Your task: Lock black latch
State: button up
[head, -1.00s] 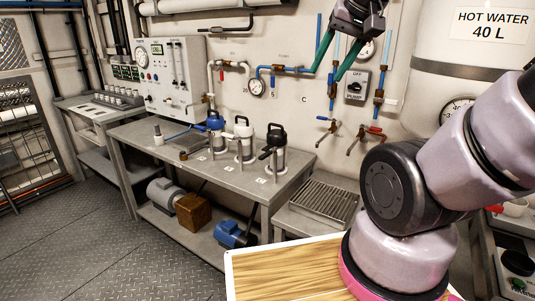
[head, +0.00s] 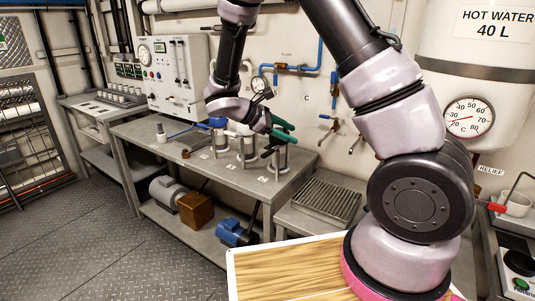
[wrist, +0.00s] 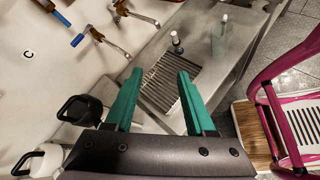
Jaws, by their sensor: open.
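The black-topped canister (head: 280,163) stands at the right end of a row of three on the grey bench, its top largely hidden behind my gripper. A black lever, seemingly the latch (head: 267,153), sticks out at its left side. In the wrist view the black handle (wrist: 80,109) is left of my left finger, outside the jaws. My gripper (head: 291,133) is open, its green fingers at about the height of the canister top. In the wrist view my gripper (wrist: 158,75) has nothing between its fingers. I cannot tell whether a finger touches the canister.
The white-topped canister (head: 247,152) is just left, and the blue-topped one (head: 217,122) is partly hidden by my arm. A metal drain grate (head: 326,200) lies on the lower counter at right. Wall taps (head: 329,125) are behind it. A bottle (wrist: 220,38) stands beyond the grate.

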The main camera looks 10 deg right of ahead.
jog(key=w+a+f+n+t+h, duration=0.2)
jog(key=w+a+f+n+t, duration=0.25)
jog(key=a+f+n, duration=0.3)
jog(key=n+t, duration=0.5)
jog(key=t, duration=0.1)
send_near(267, 152)
jog(key=x, duration=1)
jog(key=shift+d, duration=0.1)
grip_shut()
